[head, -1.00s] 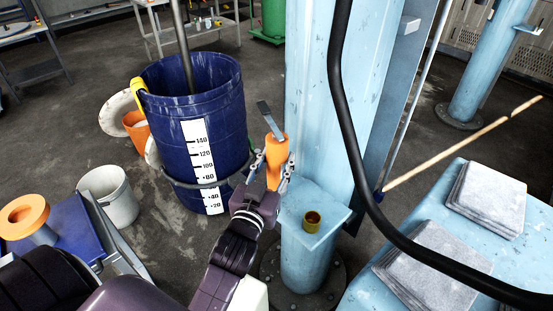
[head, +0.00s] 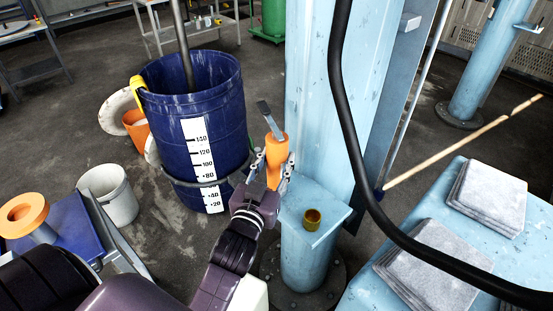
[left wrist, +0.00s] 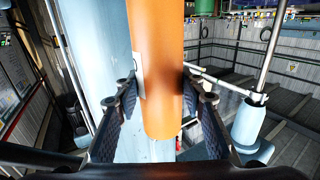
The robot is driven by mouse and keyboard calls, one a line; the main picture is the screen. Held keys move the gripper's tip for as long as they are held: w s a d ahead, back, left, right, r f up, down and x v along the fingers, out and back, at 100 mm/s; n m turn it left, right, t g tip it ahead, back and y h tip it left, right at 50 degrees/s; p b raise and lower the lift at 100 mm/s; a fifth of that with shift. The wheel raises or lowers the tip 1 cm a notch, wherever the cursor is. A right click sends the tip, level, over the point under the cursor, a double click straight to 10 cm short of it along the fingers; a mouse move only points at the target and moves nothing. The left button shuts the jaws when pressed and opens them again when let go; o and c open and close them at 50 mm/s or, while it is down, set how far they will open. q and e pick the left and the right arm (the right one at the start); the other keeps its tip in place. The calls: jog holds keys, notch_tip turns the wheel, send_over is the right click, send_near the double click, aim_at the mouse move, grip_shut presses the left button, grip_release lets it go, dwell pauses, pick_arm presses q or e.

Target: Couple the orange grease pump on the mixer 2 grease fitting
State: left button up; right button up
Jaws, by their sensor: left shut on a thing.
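The orange grease pump (head: 276,150), with a grey lever at its top, stands roughly upright in my left gripper (head: 270,170), in front of the light blue column. In the left wrist view the pump (left wrist: 158,70) is between the two fingers of the left gripper (left wrist: 155,105), its rounded lower end showing below them. A brass-coloured round fitting (head: 312,219) sits on the light blue ledge of the column, below and right of the pump and apart from it. I cannot tell whether it is the mixer 2 grease fitting. My right gripper is not in view.
A blue drum (head: 198,130) with a level scale stands left of the pump. The light blue column (head: 320,100) rises right behind it. A black hose (head: 345,130) hangs across the right side. Grey slabs (head: 430,265) lie on a blue surface at right.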

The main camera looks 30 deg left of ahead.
pick_arm(q)
jog(key=shift+f, duration=0.3)
dwell(0.6)
dwell(0.9)
jog(key=shift+f+b, duration=0.4)
jog(key=shift+f, duration=0.15)
dwell(1.2)
